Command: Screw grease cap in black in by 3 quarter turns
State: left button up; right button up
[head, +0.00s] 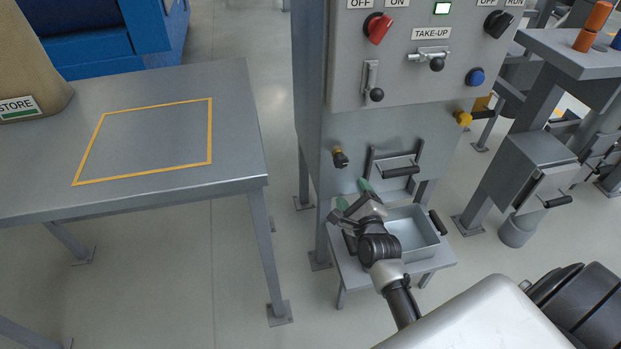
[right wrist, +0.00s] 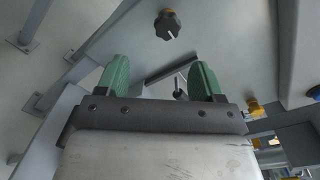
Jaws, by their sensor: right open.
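The black grease cap (head: 340,158) sticks out of the front of the grey cabinet, low on its left side, with a brass-coloured part at its base. In the right wrist view the black cap (right wrist: 167,23) is a lobed knob with a pale line on its face, ahead of and between the fingers. My right gripper (head: 353,194) is open and empty, below the cap and apart from it. Its green fingers (right wrist: 161,72) are spread wide in the wrist view. How deep the cap sits is too small to tell. My left gripper is not in view.
A yellow cap (head: 462,117) sits farther right on the cabinet. A hatch handle (head: 400,171) lies between the caps. A grey bin (head: 431,237) on a low stand is beside my right gripper. A grey table (head: 235,100) with a yellow outline stands left, with open floor between.

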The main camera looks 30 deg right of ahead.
aim_at(342, 164)
jog(key=shift+m, duration=0.5)
jog(key=x, duration=0.2)
jog(key=r+b+x, duration=0.1)
jog(key=x, duration=0.2)
jog(key=shift+d, duration=0.15)
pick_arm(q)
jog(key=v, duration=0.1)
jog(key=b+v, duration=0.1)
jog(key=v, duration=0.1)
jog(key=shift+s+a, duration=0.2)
pick_arm(e)
jog(key=x, duration=0.6)
jog(key=shift+r, duration=0.1)
jog(key=c, duration=0.9)
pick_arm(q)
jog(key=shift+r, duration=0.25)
pick_arm(e)
jog(key=shift+n, duration=0.4)
